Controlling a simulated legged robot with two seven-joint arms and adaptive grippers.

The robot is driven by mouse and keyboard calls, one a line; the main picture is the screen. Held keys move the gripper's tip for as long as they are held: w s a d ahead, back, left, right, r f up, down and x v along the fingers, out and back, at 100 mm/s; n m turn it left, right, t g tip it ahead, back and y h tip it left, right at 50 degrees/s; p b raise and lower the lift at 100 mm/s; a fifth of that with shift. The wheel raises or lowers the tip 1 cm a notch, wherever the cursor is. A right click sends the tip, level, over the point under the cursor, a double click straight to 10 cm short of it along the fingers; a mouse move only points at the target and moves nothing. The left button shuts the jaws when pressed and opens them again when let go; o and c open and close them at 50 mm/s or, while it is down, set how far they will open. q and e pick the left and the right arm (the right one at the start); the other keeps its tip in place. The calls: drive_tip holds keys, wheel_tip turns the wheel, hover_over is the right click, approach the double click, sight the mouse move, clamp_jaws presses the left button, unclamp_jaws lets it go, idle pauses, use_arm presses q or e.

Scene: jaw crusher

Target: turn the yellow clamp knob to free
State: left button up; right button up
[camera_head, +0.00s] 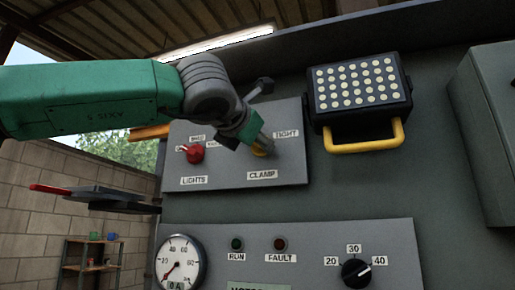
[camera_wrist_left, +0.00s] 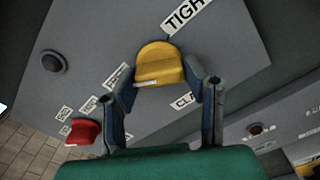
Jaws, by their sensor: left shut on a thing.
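The yellow clamp knob (camera_head: 262,149) is on the grey switch panel, between the TIGHT label (camera_head: 286,134) and the CLAMP label (camera_head: 262,175). In the head view my left gripper (camera_head: 262,143) covers much of it. In the left wrist view the knob (camera_wrist_left: 160,64) sits between the two fingers of my left gripper (camera_wrist_left: 160,88). The fingers are shut on its sides. A pale pointer mark shows on the knob's lower left in that view. My right gripper is in neither view.
A red lights knob (camera_head: 191,153) is left of the clamp knob on the same panel. A lamp with a yellow handle (camera_head: 367,138) juts out to the right. Below are a gauge (camera_head: 181,262) and a black dial (camera_head: 355,272).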

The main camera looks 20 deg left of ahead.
use_arm(q)
drive_tip(key=shift+w+d+f, duration=0.1)
drive_tip(key=shift+f, duration=0.3)
drive_tip(key=o, duration=1.1)
drive_tip(key=shift+o, duration=0.2)
drive_tip(key=shift+r, duration=0.1)
drive_tip(key=s, duration=1.1)
drive_tip(key=shift+s+a, duration=0.35)
drive_tip(key=shift+a, duration=0.05)
drive_tip(key=shift+s+d, duration=0.1)
